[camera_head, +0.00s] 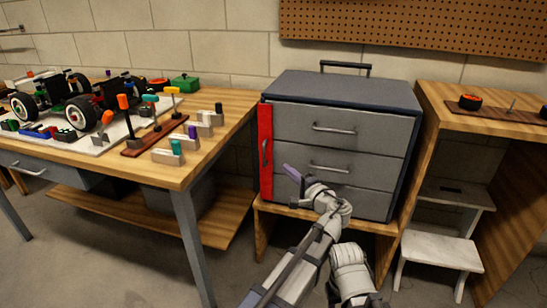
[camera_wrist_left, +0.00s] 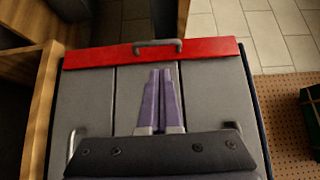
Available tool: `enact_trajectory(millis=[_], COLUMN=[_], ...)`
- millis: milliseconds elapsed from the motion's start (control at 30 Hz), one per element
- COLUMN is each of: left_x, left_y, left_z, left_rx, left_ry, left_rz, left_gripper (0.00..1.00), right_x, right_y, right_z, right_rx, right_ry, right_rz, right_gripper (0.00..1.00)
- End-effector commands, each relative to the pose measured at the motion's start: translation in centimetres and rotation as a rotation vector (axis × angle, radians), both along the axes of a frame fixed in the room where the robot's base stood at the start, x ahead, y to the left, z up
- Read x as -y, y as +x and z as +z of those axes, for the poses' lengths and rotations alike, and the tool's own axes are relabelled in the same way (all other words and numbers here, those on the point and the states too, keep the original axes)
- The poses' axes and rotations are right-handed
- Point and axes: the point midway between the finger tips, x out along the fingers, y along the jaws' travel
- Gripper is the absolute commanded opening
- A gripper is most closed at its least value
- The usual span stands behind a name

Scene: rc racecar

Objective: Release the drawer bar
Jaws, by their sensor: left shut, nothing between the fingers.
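The red drawer bar (camera_head: 266,152) stands upright along the left edge of the grey drawer cabinet's (camera_head: 345,90) front, spanning all its drawers. Its small dark handle (camera_head: 264,152) sits about mid-height. In the left wrist view the bar (camera_wrist_left: 95,57) runs across the top, with the handle (camera_wrist_left: 158,46) near its middle. My left gripper (camera_head: 287,168) is in front of the drawers, just right of the bar. In the wrist view its purple fingers (camera_wrist_left: 160,72) are shut and empty, pointing toward the handle, apparently short of it. My right gripper is not seen.
A wooden workbench (camera_head: 225,125) on the left holds an RC car (camera_head: 85,105), several tools and small parts. A wooden table (camera_head: 435,100) and a pale step stool (camera_head: 440,250) stand to the right. Open floor lies in front left of the cabinet.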

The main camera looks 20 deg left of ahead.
Motion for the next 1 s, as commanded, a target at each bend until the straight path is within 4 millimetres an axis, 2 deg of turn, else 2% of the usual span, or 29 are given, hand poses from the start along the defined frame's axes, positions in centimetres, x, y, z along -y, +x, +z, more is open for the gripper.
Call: enact_trajectory(millis=[467,1000], left_x=[-0.2,-6.1], left_y=[0.5,6.2], left_z=[0.2,0.2], left_rx=[0.004,0.004], left_ry=[0.011,0.01], left_rz=[-0.003,-0.002], left_gripper=[0.0,0.0], right_x=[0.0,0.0], right_y=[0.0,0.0], right_z=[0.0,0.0], right_rx=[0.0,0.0], right_ry=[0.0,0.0], right_rz=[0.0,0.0], right_gripper=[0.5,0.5])
